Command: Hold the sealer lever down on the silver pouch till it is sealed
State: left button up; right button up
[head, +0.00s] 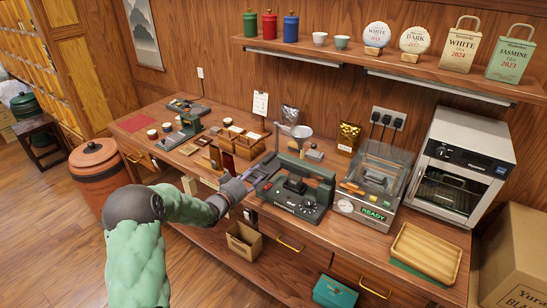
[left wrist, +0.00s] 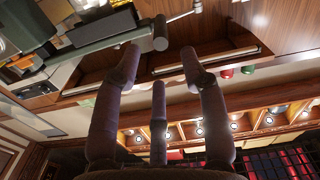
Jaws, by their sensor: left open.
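The dark green sealer (head: 300,205) stands on the bench in the middle of the head view, with a dark upper arm raised over its base. A silver pouch (head: 290,115) stands behind it near the wall; no pouch can be made out in the sealer's jaws. My left gripper (head: 241,182) is at the sealer's left side, open and empty. In the left wrist view its three fingers (left wrist: 159,58) are spread. A grey bar with a cylindrical end (left wrist: 160,34), apparently the sealer lever, lies just beyond the fingertips; I cannot tell whether they touch. My right gripper is not in view.
A clear-lidded machine showing READY (head: 372,212) and a white oven (head: 462,165) stand right of the sealer. A wooden tray (head: 424,252) lies at the front right. Wooden boxes (head: 240,142) and a funnel stand (head: 301,132) are behind. A gold pouch (head: 348,137) stands near the wall.

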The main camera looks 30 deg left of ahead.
aim_at(275, 155)
pick_arm(q)
jog(key=w, duration=0.3)
jog(key=w+b, duration=0.1)
jog(key=w, duration=0.6)
jog(key=shift+d+b, duration=0.4)
grip_shut()
